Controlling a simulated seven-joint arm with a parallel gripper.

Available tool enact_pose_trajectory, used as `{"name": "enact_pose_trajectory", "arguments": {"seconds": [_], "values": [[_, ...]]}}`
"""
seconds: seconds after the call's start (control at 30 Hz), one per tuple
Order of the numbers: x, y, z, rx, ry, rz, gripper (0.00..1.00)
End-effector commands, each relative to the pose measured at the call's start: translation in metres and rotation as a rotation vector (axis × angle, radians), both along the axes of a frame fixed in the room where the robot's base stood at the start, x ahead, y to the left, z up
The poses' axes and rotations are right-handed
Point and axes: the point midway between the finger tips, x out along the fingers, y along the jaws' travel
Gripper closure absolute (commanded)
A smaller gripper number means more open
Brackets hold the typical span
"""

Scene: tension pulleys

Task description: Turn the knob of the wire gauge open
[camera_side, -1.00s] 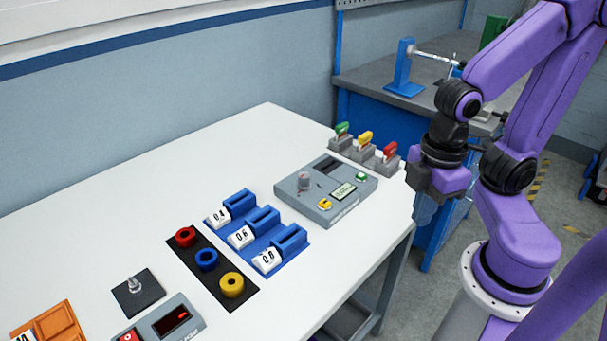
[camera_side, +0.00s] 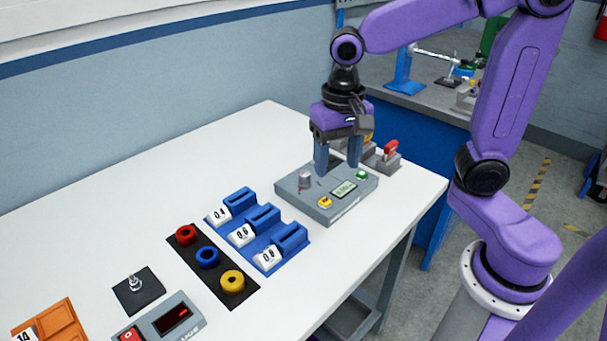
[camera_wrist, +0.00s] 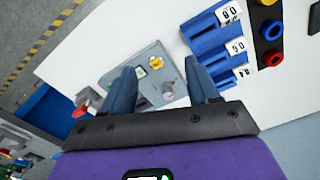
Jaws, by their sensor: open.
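The wire gauge (camera_side: 322,207) is a grey box on the white table, with a small display (camera_side: 343,189), a yellow button (camera_side: 325,202), a green button (camera_side: 361,175) and a grey knob (camera_side: 305,180) on its left part. My gripper (camera_side: 338,172) is open above the back part of the gauge, to the right of the knob, fingers pointing down. In the wrist view the gauge (camera_wrist: 160,68) shows between and beyond my two blue fingers (camera_wrist: 163,92). A round grey part, likely the knob (camera_wrist: 167,96), shows between the fingers there. I cannot tell whether the fingertips touch the gauge.
A blue rack (camera_side: 272,236) with numbered white tags stands left of the gauge. A black strip with red, blue and yellow rings (camera_side: 207,258) lies beside it. Coloured-handled grey blocks (camera_side: 388,158) stand behind my gripper. The table's left back is clear.

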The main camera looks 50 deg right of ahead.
Motion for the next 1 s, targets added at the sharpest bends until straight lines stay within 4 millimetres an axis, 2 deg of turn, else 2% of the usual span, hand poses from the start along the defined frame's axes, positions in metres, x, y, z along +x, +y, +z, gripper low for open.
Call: {"name": "enact_pose_trajectory", "arguments": {"seconds": [0.1, 0.3, 0.6, 0.8, 1.0], "values": [[0.029, -0.001, 0.006, 0.001, 0.002, -0.256, 0.40], [0.071, -0.011, 0.016, 0.002, 0.008, -0.690, 0.40], [0.121, -0.038, 0.028, 0.003, 0.015, -1.311, 0.40], [0.136, -0.052, 0.032, 0.003, 0.017, -1.552, 0.40], [0.138, -0.056, 0.027, 0.000, 0.019, -1.611, 0.40]]}}
